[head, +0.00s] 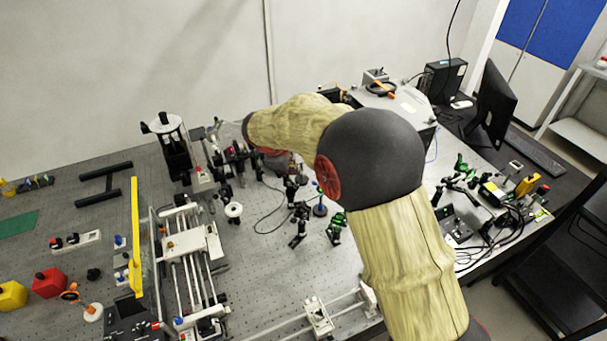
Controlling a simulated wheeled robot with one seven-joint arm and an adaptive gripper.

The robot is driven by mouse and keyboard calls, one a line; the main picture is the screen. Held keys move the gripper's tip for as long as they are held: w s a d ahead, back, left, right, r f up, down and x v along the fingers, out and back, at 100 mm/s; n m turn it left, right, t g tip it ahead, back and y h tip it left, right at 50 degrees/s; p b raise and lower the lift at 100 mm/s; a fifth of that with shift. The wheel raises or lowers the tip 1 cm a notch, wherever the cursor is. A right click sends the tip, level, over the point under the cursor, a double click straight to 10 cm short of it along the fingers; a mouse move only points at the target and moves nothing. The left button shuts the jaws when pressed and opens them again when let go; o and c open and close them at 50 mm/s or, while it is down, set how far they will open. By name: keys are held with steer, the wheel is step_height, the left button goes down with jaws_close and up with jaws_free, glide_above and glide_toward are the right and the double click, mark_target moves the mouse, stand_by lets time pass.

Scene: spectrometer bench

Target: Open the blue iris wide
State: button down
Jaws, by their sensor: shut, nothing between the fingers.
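My arm crosses the middle of the head view, and its far end reaches down toward a cluster of dark optics (232,160) at the back of the bench. My gripper cannot be made out there; the arm and the dark parts hide it. A small post with a blue base (320,210) stands below my arm's large dark joint. It may be the blue iris, but its upper part is too small to tell, and so is its opening. No other part is clearly a blue iris.
Black posts (300,222) and a green-marked mount (336,228) stand close to the blue base. A white-topped post (233,211), a rail stage (190,245) and a yellow panel (135,235) stand to the left. A cable loops over the bench.

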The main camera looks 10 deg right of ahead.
steer(key=shift+f, duration=0.1)
steer(key=x, duration=0.9)
steer(key=shift+w+f, duration=0.2)
steer(key=shift+f, duration=0.1)
steer(key=shift+d+r, duration=0.1)
steer(key=shift+d, duration=0.1)
steer(key=shift+d+r+y+p, duration=0.1)
steer(key=shift+y+p, duration=0.2)
steer(key=shift+p, duration=0.45)
